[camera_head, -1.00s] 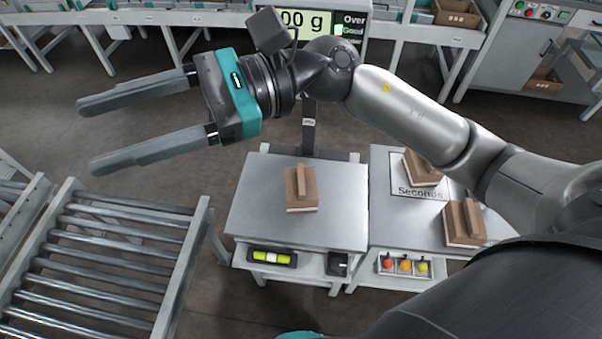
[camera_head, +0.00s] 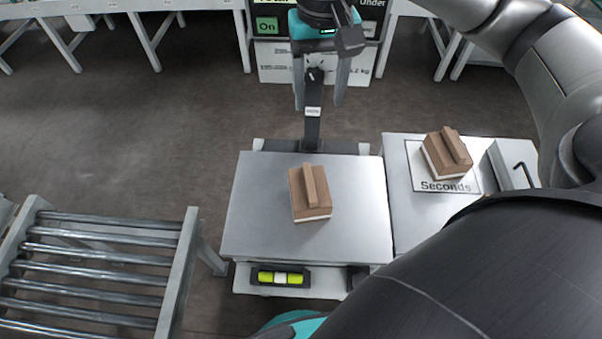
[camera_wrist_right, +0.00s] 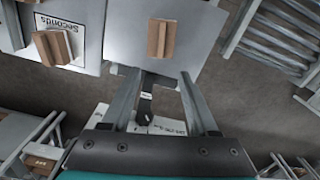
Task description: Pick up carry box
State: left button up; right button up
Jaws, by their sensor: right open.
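A brown carry box (camera_head: 296,206) with a raised brown handle bar and a pale base edge sits on the grey metal scale platform (camera_head: 255,235), near its middle. The same box shows at the top of the right wrist view (camera_wrist_right: 153,40). My right gripper (camera_head: 319,106) hangs at the top of the head view, fingers pointing down, open and empty. It is beyond the far edge of the platform, well apart from the box. A similar box (camera_head: 436,160) sits on the mat marked Seconds (camera_head: 420,180) to the right. My left gripper is not in view.
A dark post (camera_head: 312,130) stands at the platform's far edge, close to my right fingers in the picture, with a display (camera_head: 267,26) behind. A roller conveyor (camera_head: 95,262) is at lower left. A shelf with a yellow-green item (camera_head: 268,277) fronts the platform.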

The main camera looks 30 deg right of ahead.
pick_arm(q)
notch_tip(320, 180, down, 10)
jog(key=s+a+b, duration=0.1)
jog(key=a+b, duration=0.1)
jog(key=b, duration=0.7)
pick_arm(e)
notch_tip(320, 180, down, 10)
jog(key=w, duration=0.1)
jog(key=b, duration=0.4)
send_over(310, 181)
notch_tip(310, 181, down, 11)
jog(key=shift+s+a+r, duration=0.1)
jog(key=shift+s+r, duration=0.05)
jog(key=shift+f+b, duration=0.65)
jog(key=shift+f, duration=2)
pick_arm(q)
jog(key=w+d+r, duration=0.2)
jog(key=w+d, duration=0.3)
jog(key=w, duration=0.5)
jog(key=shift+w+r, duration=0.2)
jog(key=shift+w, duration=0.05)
pick_arm(e)
jog(key=shift+f, duration=0.55)
jog(key=shift+c, duration=0.3)
grip_shut()
